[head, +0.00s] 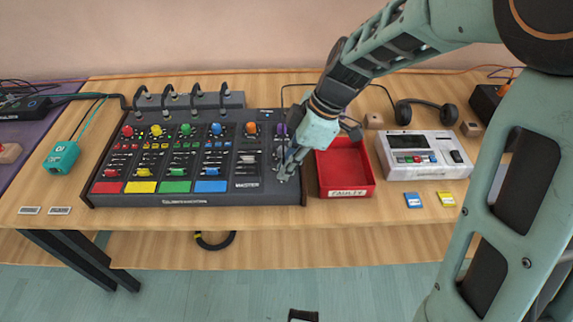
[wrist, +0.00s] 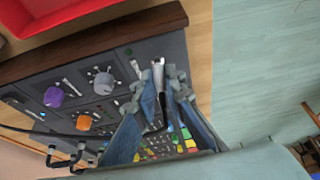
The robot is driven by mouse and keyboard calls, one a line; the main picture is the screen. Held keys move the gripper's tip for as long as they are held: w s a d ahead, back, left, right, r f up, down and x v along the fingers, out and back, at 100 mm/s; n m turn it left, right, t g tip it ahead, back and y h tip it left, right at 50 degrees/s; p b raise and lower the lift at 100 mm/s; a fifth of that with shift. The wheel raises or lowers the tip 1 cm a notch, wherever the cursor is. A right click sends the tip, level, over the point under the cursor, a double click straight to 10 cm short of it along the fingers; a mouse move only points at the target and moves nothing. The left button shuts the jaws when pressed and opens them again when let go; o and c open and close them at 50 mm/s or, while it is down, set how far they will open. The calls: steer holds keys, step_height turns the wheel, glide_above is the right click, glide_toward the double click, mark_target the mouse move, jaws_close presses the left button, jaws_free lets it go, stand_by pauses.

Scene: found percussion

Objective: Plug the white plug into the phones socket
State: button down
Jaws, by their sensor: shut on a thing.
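My gripper (head: 286,172) is low over the right end of the mixer (head: 247,197). In the wrist view its fingers (wrist: 161,80) are closed around a slim white plug (wrist: 158,74), whose other part looks black. The plug is over the panel near the mixer's edge; I cannot tell whether it touches. A thin black cord arcs from near my gripper to the headphones (head: 427,112). I cannot pick out the phones socket; the fingers and plug cover part of that area. The mixer also shows in the wrist view (wrist: 90,50), with purple, orange and grey knobs beside the fingers.
A red tray (head: 345,190) stands just right of the mixer, with a white device (head: 425,170) beyond it. Blue (head: 413,200) and yellow (head: 446,199) cards lie in front. A teal box (head: 62,157) is at left.

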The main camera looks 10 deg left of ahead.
steer(key=shift+f+b, duration=0.5)
steer(key=shift+f, duration=0.15)
steer(key=c, duration=1.9)
jaws_free()
steer(key=shift+r, duration=0.1)
steer(key=v, duration=1.2)
steer(key=shift+d, duration=0.1)
